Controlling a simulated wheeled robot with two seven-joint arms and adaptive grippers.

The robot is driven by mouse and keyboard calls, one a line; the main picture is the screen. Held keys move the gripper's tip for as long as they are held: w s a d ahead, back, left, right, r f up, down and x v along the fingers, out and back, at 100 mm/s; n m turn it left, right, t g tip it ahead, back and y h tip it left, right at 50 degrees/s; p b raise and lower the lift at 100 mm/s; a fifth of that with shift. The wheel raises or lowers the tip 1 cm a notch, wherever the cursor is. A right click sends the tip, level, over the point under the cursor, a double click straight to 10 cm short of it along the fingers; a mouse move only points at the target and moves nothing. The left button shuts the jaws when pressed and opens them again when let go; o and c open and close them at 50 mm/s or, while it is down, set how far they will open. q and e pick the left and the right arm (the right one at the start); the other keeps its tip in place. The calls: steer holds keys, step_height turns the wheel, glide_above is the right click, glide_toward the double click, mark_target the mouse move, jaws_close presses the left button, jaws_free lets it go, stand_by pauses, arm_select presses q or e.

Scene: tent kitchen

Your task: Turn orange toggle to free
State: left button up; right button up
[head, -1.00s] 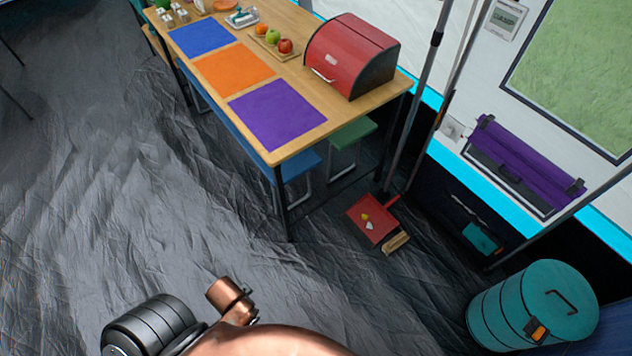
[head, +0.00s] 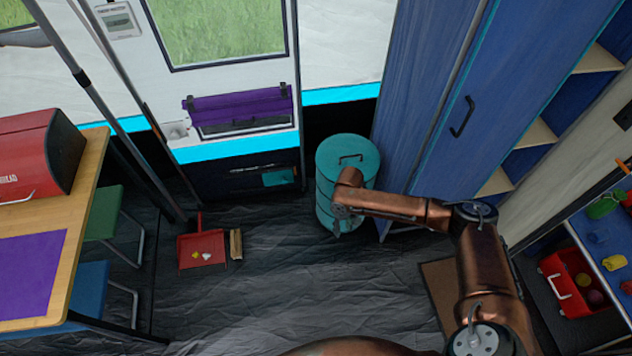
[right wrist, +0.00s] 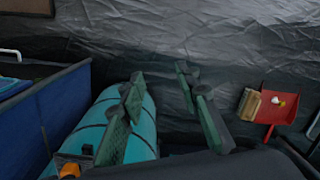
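An orange toggle-like piece (right wrist: 70,170) shows at the lower left of the right wrist view, on or beside a teal banded drum (right wrist: 120,115). I cannot read its setting. In the head view the teal drum (head: 340,155) stands on the floor by the blue cabinet, and no orange piece can be made out on it. My right gripper (head: 337,226) points down in front of the drum. The wrist view shows its two fingers (right wrist: 165,112) spread apart with nothing between them. My left gripper is not in view.
A red dustpan (head: 202,252) lies on the dark floor, left of the drum. A wooden table (head: 75,225) is at the left. The blue cabinet (head: 450,70) and a blue shelf with a red crate (head: 565,285) are at the right. The floor between is mostly clear.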

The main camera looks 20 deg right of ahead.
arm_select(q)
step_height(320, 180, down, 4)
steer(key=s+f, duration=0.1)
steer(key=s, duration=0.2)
arm_select(e)
steer(key=w+d+r+m, duration=0.1)
steer(key=w+d+r, duration=0.2)
steer(key=d+r, duration=0.1)
steer(key=w+d+r+m, duration=0.2)
steer(key=w+d+r, duration=0.1)
steer(key=d+r, duration=0.1)
steer(key=w+d+r+m+t, duration=0.1)
steer(key=w+d+r, duration=0.3)
steer(key=shift+d+r+m+h, duration=0.15)
steer(key=shift+r+m+h, duration=0.15)
steer(key=shift+r, duration=0.05)
steer(key=shift+w+d, duration=0.1)
steer(key=shift+w, duration=0.05)
step_height(320, 180, down, 7)
steer(key=b, duration=0.3)
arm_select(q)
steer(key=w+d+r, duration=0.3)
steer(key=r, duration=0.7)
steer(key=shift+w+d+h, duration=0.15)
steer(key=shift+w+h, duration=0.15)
arm_select(e)
steer(key=shift+f, duration=0.2)
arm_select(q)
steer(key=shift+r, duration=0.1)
